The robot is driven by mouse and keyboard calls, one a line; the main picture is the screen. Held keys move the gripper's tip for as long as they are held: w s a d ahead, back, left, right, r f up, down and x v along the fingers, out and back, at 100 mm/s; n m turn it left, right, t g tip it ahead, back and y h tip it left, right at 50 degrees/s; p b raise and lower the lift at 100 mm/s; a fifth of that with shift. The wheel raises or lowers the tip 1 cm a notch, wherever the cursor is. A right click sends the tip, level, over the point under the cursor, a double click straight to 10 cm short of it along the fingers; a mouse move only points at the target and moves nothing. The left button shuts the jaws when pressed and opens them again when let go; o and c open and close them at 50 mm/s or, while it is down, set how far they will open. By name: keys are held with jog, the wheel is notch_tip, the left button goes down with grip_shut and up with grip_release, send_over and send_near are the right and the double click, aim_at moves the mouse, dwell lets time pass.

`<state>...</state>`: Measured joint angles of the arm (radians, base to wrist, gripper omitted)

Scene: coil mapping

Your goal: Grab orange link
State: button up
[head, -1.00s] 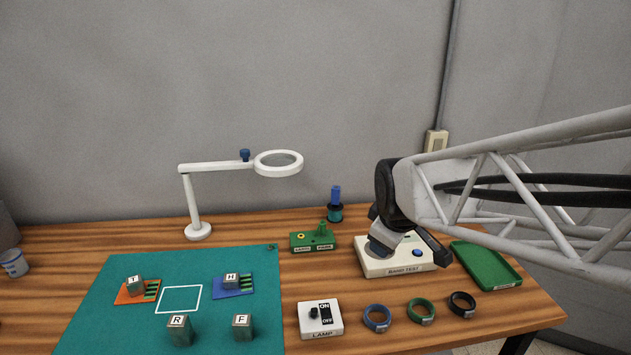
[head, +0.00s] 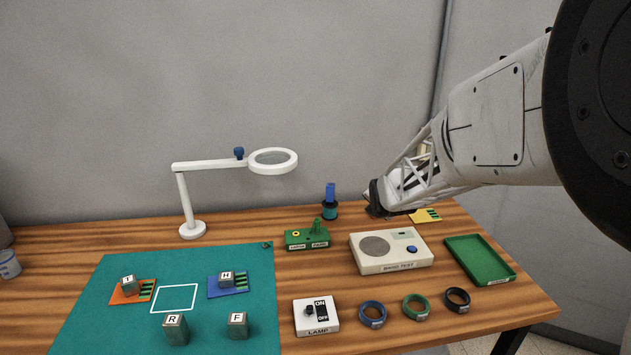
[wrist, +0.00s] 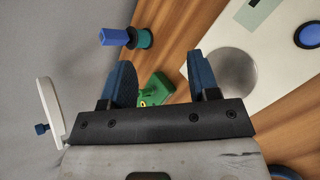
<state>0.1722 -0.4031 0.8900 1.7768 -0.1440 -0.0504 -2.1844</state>
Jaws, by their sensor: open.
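A small yellow-orange ring (head: 296,233) sits on the left of the green block (head: 320,240), by a label. No other piece clearly reads as an orange link. My gripper (head: 371,198) is behind and right of the green block, near the table's back; its fingers are hard to make out there. In the wrist view my gripper (wrist: 163,78) is open, its dark blue fingers apart and empty.
A blue-topped spool (head: 330,205) stands behind the green block. The white test box (head: 365,262) and green tray (head: 484,272) are to the right. A lamp switch (head: 317,330) and several rings lie in front. A white magnifier lamp (head: 193,230) stands left, behind the teal mat (head: 120,265).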

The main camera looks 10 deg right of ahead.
jog(key=w+d+f+n+t, duration=0.1)
jog(key=w+f+n, duration=0.1)
jog(key=f+n, duration=0.1)
jog(key=w+d+f+n, duration=0.2)
jog(key=w+f, duration=0.1)
jog(key=w+d+f+n+t, duration=0.1)
jog(key=w+d+f+n, duration=0.1)
jog(key=w+f+n, duration=0.1)
jog(key=shift+f+n+t, duration=0.1)
jog(key=shift+n+t, duration=0.2)
jog(key=shift+w+d+f+n, duration=0.15)
jog(key=shift+w+f+n, duration=0.2)
jog(key=shift+f+n, duration=0.15)
jog(key=shift+w, duration=0.1)
jog(key=shift+x, duration=3.3)
jog(key=shift+w+d+r, duration=0.1)
jog(key=shift+x, duration=2.5)
